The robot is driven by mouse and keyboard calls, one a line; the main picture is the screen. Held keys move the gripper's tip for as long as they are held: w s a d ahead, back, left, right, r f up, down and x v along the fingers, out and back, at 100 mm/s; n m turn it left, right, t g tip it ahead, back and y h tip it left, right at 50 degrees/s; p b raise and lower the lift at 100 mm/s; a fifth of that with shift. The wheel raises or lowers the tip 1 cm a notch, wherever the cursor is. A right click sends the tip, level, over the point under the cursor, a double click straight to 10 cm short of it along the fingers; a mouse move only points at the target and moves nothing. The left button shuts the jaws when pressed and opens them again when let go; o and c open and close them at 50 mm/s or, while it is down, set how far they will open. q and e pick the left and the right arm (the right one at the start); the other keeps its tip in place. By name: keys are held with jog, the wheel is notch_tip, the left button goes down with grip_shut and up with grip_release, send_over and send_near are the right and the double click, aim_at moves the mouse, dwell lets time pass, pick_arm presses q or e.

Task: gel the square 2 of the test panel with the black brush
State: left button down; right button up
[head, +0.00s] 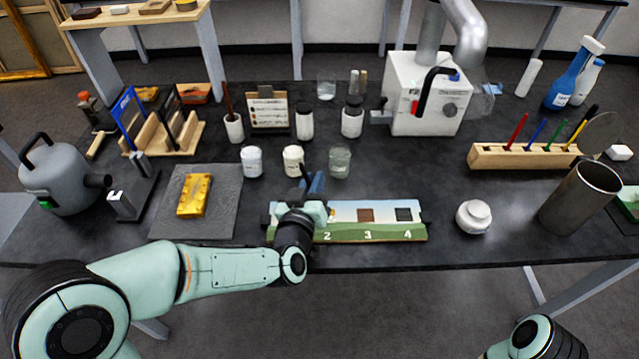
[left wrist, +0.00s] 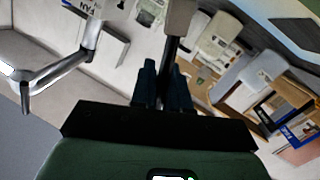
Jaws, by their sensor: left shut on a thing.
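The test panel (head: 385,234) lies near the table's front edge, with a green strip numbered 2, 3 and 4. Square 3 is brown and square 4 is black. My left gripper (head: 310,188) is over the panel's left part and hides label 1 and much of the area around square 2. In the left wrist view its fingers (left wrist: 163,88) are shut on a dark slim shaft that looks like the black brush (left wrist: 172,52). Its far end is wider and grey-brown. I cannot tell whether it touches the panel. My right gripper is out of view.
Several jars, such as a white-lidded one (head: 251,161) and a glass one (head: 339,161), stand behind the panel. A grey mat (head: 220,222) with a gold fragment (head: 194,196) is left. A wooden rack (head: 490,157) with coloured sticks and a round white pot (head: 473,216) are right.

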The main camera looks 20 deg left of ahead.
pick_arm(q)
jog(key=shift+a, duration=0.2)
jog(key=shift+w+d, duration=0.15)
jog(key=shift+d, duration=0.5)
jog(key=shift+w+d, duration=0.15)
jog(key=shift+d, duration=0.45)
jog(key=shift+s+a+b, duration=0.2)
jog(key=shift+a, duration=0.45)
jog(key=shift+s+a+b, duration=0.15)
jog(key=shift+a+b, duration=0.05)
jog(key=shift+a, duration=0.45)
jog(key=shift+r+p, duration=0.65)
jog(key=shift+r, duration=0.2)
notch_tip(320, 180, up, 2)
jog(key=shift+r+p, duration=0.2)
jog(key=shift+p, duration=0.6)
